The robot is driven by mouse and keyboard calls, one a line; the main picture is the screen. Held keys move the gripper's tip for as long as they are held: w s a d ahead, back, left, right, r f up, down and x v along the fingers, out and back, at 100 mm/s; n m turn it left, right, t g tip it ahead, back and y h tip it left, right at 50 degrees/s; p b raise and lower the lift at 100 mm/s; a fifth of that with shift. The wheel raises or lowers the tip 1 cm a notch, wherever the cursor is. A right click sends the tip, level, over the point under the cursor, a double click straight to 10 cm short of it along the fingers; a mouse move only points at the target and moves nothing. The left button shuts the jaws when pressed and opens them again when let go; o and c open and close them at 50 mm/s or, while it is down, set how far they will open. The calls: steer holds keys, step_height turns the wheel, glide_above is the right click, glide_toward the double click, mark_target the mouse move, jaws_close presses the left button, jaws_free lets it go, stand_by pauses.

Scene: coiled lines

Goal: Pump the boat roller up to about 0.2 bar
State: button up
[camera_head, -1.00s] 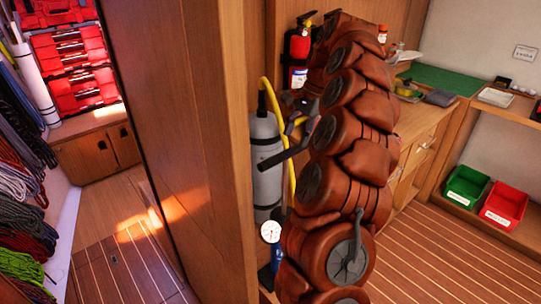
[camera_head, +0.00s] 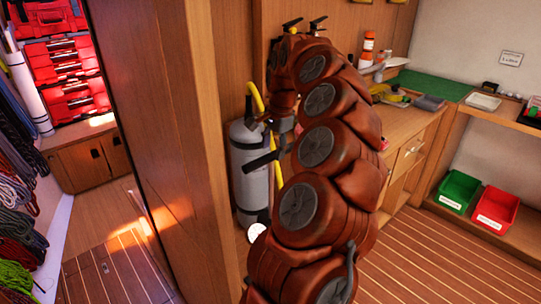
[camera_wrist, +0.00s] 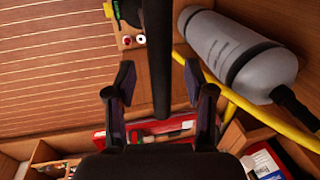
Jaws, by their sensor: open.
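The boat roller (camera_head: 249,170), a grey cylinder, stands upright against the wooden wall, left of my arm. In the wrist view the grey cylinder (camera_wrist: 235,55) lies at upper right. A yellow hose (camera_head: 278,189) runs beside it; the hose also crosses the wrist view (camera_wrist: 240,101). A white round gauge (camera_head: 257,231) shows low down, partly covered by my arm. A black bar, apparently the pump lever (camera_wrist: 158,60), passes between the fingers of my gripper (camera_wrist: 160,88). The fingers are apart, with gaps beside the bar; contact cannot be told. My arm hides much of the gripper in the head view.
A wooden partition (camera_head: 165,130) stands close on the left. A workbench (camera_head: 405,122) with several small items is behind my arm. A green bin (camera_head: 457,191) and a red bin (camera_head: 495,207) sit on the lower right shelf. The striped floor (camera_head: 440,265) is clear at right.

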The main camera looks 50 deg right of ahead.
mark_target(272, 153)
steer(key=shift+w+f+p, duration=0.15)
steer(key=shift+w+f, duration=0.05)
steer(key=shift+f, duration=0.75)
steer(key=shift+w+f+p, duration=0.15)
steer(key=shift+w+f, duration=0.05)
steer(key=shift+f, duration=0.7)
jaws_close()
